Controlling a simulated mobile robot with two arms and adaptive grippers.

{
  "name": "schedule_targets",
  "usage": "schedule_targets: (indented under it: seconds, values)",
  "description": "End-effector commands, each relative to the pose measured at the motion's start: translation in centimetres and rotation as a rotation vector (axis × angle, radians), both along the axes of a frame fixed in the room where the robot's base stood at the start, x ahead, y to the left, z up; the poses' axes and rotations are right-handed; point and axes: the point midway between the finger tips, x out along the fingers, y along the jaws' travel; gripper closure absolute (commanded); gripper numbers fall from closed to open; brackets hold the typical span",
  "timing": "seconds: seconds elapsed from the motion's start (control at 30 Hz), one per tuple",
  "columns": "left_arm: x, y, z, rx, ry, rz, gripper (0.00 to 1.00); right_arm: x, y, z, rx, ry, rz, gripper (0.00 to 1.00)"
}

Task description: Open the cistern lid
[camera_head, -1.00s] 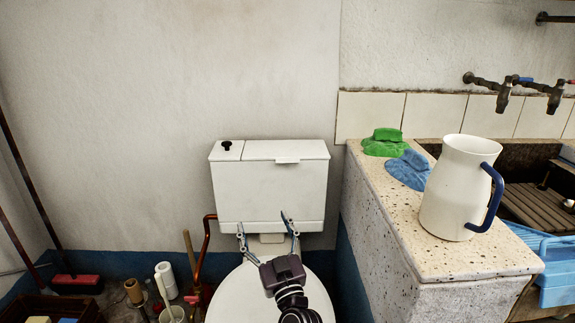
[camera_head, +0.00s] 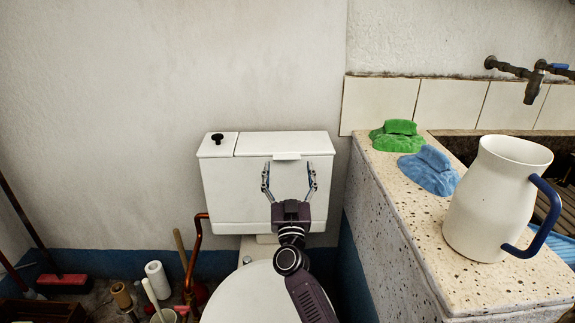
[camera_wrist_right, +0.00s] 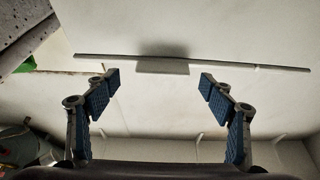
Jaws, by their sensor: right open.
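The white cistern (camera_head: 232,190) stands against the wall behind the toilet. Its lid (camera_head: 260,144) lies flat on top and looks closed, with a small tab (camera_head: 287,156) at the front edge. A black button (camera_head: 217,137) sits on the left part of the top. My right gripper (camera_head: 289,172) is open and empty in front of the cistern, its fingertips just below the tab, one on each side of it. In the right wrist view the tab (camera_wrist_right: 162,67) shows ahead, between the two spread fingers (camera_wrist_right: 160,82) and apart from them. My left gripper is out of view.
A speckled stone counter (camera_head: 430,235) stands close on the right, with a white jug (camera_head: 490,200), a blue cloth (camera_head: 430,172) and a green cloth (camera_head: 397,137). A copper pipe (camera_head: 192,250) and a red brush (camera_head: 62,283) are at left. The wall above the cistern is clear.

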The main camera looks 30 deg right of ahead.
Motion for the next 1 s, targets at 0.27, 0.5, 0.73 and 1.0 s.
schedule_targets:
  seconds: [0.27, 0.5, 0.73, 1.0]
  values:
    - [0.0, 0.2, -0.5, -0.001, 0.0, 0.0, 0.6, 1.7, -1.1, 0.8, 0.001, 0.001, 0.0, 0.25]
    - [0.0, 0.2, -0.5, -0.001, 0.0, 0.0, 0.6, 1.8, -1.1, 0.8, 0.001, 0.001, 0.0, 0.25]
    - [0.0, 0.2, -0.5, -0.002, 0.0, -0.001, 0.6, 1.8, -1.1, 0.8, 0.0, 0.001, 0.001, 0.49]
    - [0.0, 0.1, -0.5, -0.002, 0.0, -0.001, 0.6, 1.8, -1.0, 0.8, 0.0, 0.001, 0.001, 0.79]
